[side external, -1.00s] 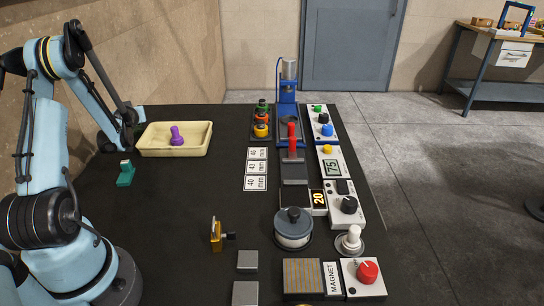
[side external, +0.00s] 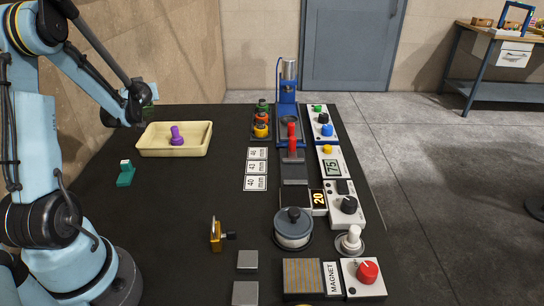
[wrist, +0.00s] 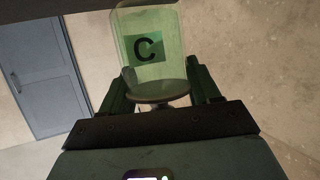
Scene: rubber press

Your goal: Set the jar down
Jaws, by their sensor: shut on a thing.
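The jar (wrist: 148,48) is a see-through pale green vessel with a dark letter C on a green label. In the wrist view it stands between the two dark green fingers of my gripper (wrist: 160,92), which is shut on its dark round end. In the side view my gripper (side external: 146,96) is raised above the far left of the black table, behind the cream tray. The jar is mostly hidden by the wrist there. A gap shows between the wrist and the table.
The cream tray (side external: 153,150) holds a purple object (side external: 177,136). A small green block (side external: 125,173) stands on the table. Number cards (side external: 256,169), a lidded grey pot (side external: 293,236) and a blue press (side external: 288,90) stand to the right. The table between tray and cards is clear.

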